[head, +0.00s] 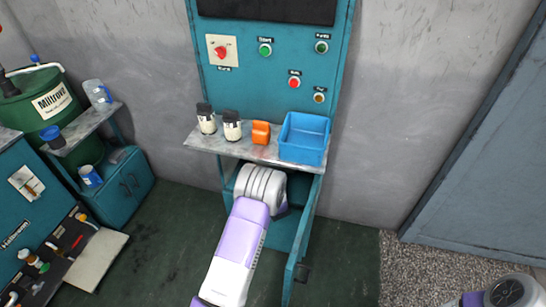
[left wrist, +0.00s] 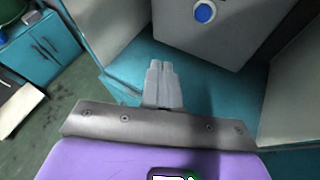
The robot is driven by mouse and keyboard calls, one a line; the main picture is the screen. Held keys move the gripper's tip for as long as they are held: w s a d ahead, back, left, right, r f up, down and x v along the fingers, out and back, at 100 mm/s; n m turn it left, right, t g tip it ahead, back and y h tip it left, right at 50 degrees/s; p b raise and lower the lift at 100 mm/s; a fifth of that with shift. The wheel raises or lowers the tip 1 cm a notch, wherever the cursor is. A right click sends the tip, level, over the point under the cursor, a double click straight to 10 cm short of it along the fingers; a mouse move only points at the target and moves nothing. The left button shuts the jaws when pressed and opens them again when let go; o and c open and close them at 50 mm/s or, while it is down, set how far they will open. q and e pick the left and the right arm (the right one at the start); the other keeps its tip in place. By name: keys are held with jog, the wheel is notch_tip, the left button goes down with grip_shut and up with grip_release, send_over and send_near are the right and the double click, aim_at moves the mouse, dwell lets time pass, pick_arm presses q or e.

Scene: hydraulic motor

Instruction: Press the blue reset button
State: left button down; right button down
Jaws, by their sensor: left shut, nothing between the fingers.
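In the left wrist view, the blue reset button (left wrist: 204,12) is a round blue cap with a pale ring on the front of a grey box (left wrist: 225,35). My left gripper (left wrist: 163,66) is shut and empty, its fingertips together. It is in front of the box, lower in the picture than the button and a little left of it, apart from the button. In the head view my left arm reaches under the shelf into the open lower compartment of the teal cabinet (head: 218,84). The gripper's fingers and the button are hidden there. My right gripper is out of view.
The grey shelf (head: 205,147) above my left arm carries two dark-capped containers (head: 232,126), an orange block (head: 261,133) and a blue bin (head: 303,137). An open cabinet door (head: 297,250) stands right of my arm. Compartment walls (left wrist: 290,105) flank the gripper.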

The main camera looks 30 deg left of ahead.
pick_arm(q)
jog(key=w+a+b, duration=0.2)
jog(key=w, duration=0.6)
jog(key=shift+w, duration=0.25)
jog(key=shift+w+f, duration=0.1)
dwell(1.9)
jog(key=shift+w+a+b, duration=0.1)
jog(key=shift+w+b, duration=0.25)
